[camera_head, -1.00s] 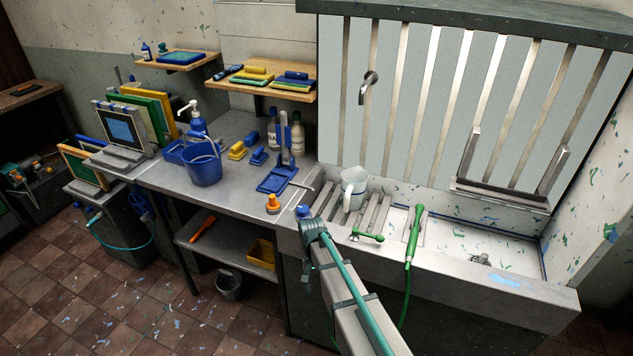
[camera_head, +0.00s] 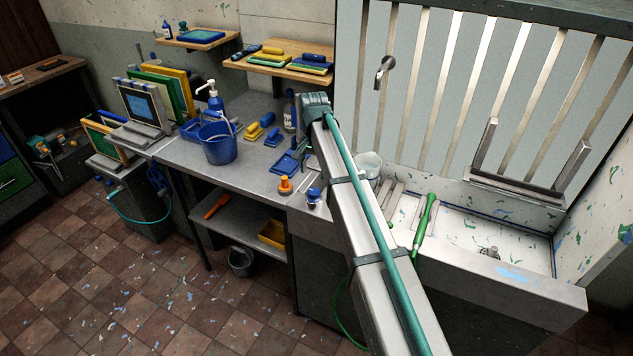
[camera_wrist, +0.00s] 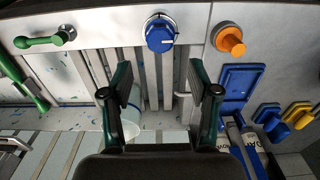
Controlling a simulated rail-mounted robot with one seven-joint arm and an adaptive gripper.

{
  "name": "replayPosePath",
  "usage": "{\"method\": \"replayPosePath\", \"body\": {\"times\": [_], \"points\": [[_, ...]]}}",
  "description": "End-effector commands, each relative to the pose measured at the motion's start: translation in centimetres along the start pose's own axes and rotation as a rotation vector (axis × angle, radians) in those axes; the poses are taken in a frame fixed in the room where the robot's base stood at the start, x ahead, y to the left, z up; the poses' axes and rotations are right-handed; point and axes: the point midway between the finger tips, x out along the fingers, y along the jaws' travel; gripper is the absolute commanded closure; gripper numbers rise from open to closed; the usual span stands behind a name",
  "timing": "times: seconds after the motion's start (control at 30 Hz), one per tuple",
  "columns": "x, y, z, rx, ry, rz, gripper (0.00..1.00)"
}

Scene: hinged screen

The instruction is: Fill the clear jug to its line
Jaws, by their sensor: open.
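The clear jug (camera_head: 369,165) stands on the slatted rack (camera_head: 391,194) at the left of the sink, partly hidden behind my arm. In the wrist view the jug (camera_wrist: 130,118) is partly covered by the left finger. I cannot see its line or its water level. My gripper (camera_wrist: 160,82) is open and empty above the rack, with bare slats between its fingers.
A green lever (camera_wrist: 45,40) and green sprayer (camera_head: 426,224) are at the sink (camera_head: 480,240). An orange knob (camera_head: 285,187) and blue tray (camera_head: 287,163) lie on the worktop left of it. A blue bucket (camera_head: 217,146) stands farther left. The sink's right part is mostly clear.

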Motion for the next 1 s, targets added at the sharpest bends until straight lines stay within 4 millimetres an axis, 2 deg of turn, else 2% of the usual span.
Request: {"method": "replayPosePath", "body": {"times": [0.63,0.67,0.8,0.87,1.0], "points": [[8.8,0.1,0.1,0.0,-0.002,0.002,0.4],[8.7,0.1,0.1,0.0,-0.001,0.001,0.41],[8.3,0.1,0.1,0.0,-0.001,0.001,0.65],[8.3,0.1,0.1,0.0,-0.001,0.001,0.73],[8.3,0.1,0.1,0.0,-0.001,0.001,0.73]]}}
